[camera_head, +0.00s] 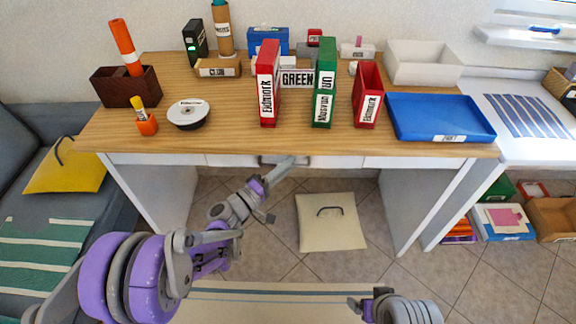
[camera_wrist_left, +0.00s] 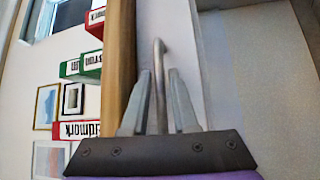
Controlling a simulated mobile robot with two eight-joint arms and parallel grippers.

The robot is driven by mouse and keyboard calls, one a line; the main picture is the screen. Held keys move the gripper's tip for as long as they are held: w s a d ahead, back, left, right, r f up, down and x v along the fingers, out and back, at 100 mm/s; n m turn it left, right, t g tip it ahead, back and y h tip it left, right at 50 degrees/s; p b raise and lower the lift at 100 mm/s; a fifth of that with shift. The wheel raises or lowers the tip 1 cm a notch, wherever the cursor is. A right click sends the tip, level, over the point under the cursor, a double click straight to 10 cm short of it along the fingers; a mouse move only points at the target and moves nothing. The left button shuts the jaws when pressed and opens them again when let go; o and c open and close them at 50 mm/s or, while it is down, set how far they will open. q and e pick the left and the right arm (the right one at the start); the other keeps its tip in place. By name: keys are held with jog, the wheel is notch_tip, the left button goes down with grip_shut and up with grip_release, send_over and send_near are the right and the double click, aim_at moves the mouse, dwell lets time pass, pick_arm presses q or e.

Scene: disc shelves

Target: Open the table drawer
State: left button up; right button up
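The table (camera_head: 190,80) has a wooden top and a row of white drawer fronts under its front edge. The middle drawer (camera_head: 335,161) looks shut and has a grey bar handle (camera_head: 268,160). My left gripper (camera_head: 284,168) reaches up to this handle. In the left wrist view, the handle (camera_wrist_left: 159,62) stands between the two fingers of my left gripper (camera_wrist_left: 159,90). The fingers are apart, with a gap showing on each side of the bar. My right arm shows at the bottom right of the head view, where its gripper (camera_head: 358,304) is small and unclear.
On the tabletop stand red and green binders (camera_head: 325,80), a blue tray (camera_head: 440,117), a white bin (camera_head: 422,62), a brown box (camera_head: 125,86) and a round white-topped disc (camera_head: 188,114). A cream cushion (camera_head: 330,222) lies on the floor under the table. The tiled floor nearby is open.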

pick_arm(q)
jog(key=shift+w+d, duration=0.2)
grip_shut()
dwell(1.4)
